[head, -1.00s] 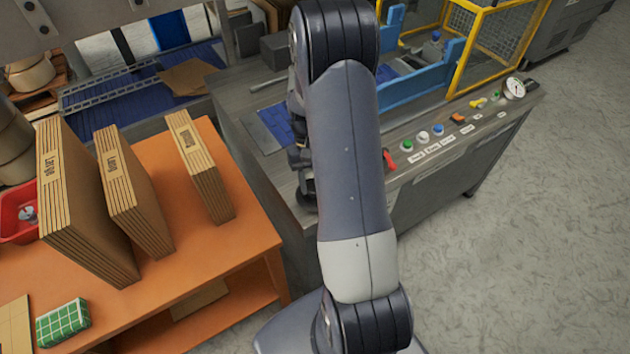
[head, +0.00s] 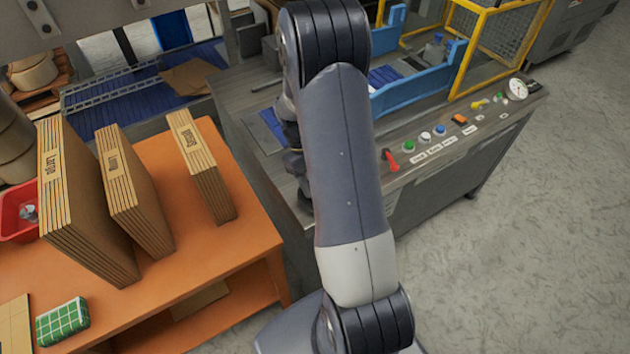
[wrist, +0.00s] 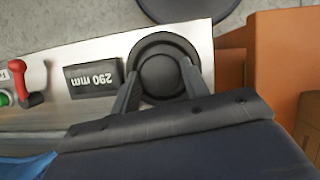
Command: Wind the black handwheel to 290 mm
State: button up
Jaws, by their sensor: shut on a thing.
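The black handwheel (wrist: 160,72) is in the wrist view, on the light metal face of the machine. My gripper (wrist: 161,85) has one finger on each side of the wheel's inner part and is shut on it. Beside the wheel, a dark display (wrist: 93,80) appears upside down and reads 290 mm.
A red lever (head: 389,160) and a row of buttons, including a green one (head: 409,146), run along the machine's front edge. An orange table (head: 180,262) with cardboard stacks (head: 140,195) stands at the left. Grey floor (head: 560,200) is clear at the right.

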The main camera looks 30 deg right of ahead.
jog(key=o, duration=1)
jog(key=shift+c, duration=0.2)
jog(key=v, duration=1)
jog(key=shift+w+r, duration=0.2)
jog(key=shift+r, duration=0.2)
jog(key=shift+f, duration=0.1)
jog(key=x, duration=1)
jog(key=shift+s+f, duration=0.25)
jog(key=shift+f, duration=0.05)
jog(key=shift+m, duration=0.3)
